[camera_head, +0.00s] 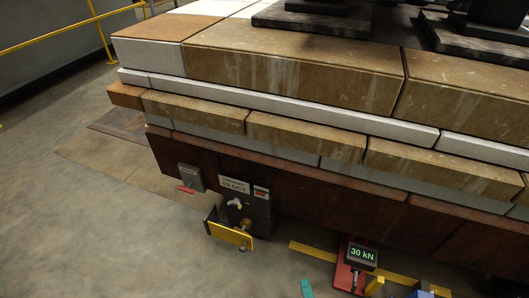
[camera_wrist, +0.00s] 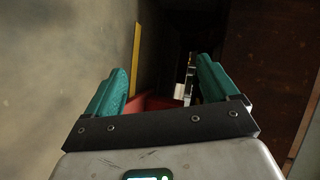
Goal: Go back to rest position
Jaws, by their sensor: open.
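My gripper (camera_wrist: 162,66) is open in the wrist view, its two teal fingers wide apart with nothing held between them. Past the fingers a red thing (camera_wrist: 155,103) shows in the gap, apart from or touching them I cannot tell. In the head view a small teal piece (camera_head: 306,288) shows at the bottom edge; I cannot tell whether it is a fingertip of mine.
A layered block stack (camera_head: 290,60) on a dark red-brown beam (camera_head: 310,195) fills the right. Below stand a dark box (camera_head: 258,212) with a yellow plate (camera_head: 229,236) and a red device (camera_head: 346,272) with a "30 kN" display (camera_head: 362,254). Floor (camera_head: 90,230) at left is clear.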

